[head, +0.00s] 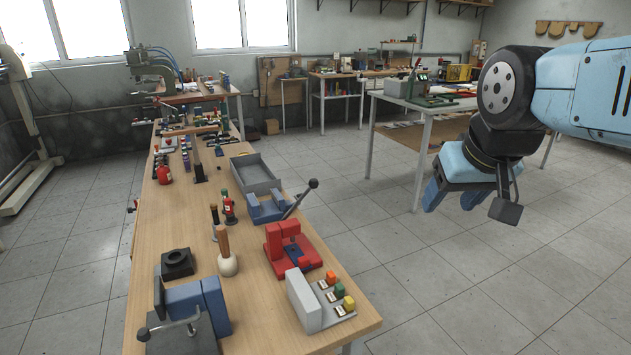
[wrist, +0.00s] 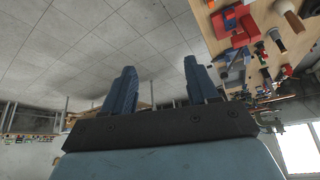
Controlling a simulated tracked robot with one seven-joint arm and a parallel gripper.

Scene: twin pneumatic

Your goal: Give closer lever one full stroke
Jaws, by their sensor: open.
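A red bench device (head: 290,252) stands near the right edge of the wooden bench.
On the bench (head: 258,315), a grey box with coloured buttons (head: 305,300) stands in front of the red device. A wooden-handled mallet (head: 226,255), a blue vise (head: 195,310) and a grey tray (head: 254,173) are close by. Another table (head: 425,104) stands behind my arm. Floor lies open between bench and gripper.

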